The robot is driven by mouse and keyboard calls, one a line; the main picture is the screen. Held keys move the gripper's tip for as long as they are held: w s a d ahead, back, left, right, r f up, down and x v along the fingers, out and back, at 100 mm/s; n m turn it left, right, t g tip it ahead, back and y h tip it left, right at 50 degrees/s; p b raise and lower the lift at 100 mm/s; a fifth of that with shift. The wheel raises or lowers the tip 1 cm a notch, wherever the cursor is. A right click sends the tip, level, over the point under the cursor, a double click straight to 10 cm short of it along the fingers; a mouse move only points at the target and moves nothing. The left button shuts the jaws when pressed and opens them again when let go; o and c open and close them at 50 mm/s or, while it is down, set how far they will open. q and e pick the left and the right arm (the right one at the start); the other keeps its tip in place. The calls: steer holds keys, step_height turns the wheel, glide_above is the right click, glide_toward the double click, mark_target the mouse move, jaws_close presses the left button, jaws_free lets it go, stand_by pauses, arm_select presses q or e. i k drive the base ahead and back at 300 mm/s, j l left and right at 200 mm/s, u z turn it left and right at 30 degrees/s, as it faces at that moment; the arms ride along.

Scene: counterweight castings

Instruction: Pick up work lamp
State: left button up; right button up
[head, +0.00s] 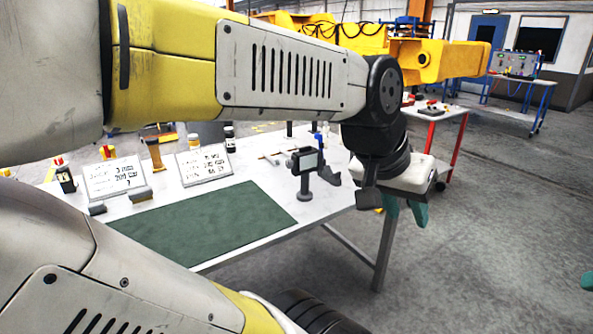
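The work lamp (308,161) appears to be the dark-framed head with a pale panel, standing upright on a short dark stem and round foot. It stands on the white table just past the right back part of the green mat. My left gripper (406,212) hangs to the right of the lamp, beyond the table's right edge, apart from it. Its teal fingers show a gap and hold nothing visible. A small teal piece at the right picture edge looks like a fingertip of my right gripper (588,281); the remainder is out of view.
The table (330,205) carries a green mat (205,225), two white sign cards (113,178) (205,164), and several small bottles and tools. A red-legged table (460,135) and a yellow beam (455,61) stand behind. The floor at right is clear.

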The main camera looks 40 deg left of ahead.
mark_target(304, 195)
steer(key=u, duration=1.4)
steer(key=i+j+z, duration=0.1)
steer(key=i+j, duration=0.25)
steer(key=j, duration=0.15)
steer(key=i+j+z, duration=0.1)
steer(key=i+j, duration=0.25)
steer(key=j, duration=0.15)
steer(key=i+l, duration=0.15)
steer(key=l, duration=0.15)
steer(key=i+l, duration=0.15)
steer(key=l, duration=0.15)
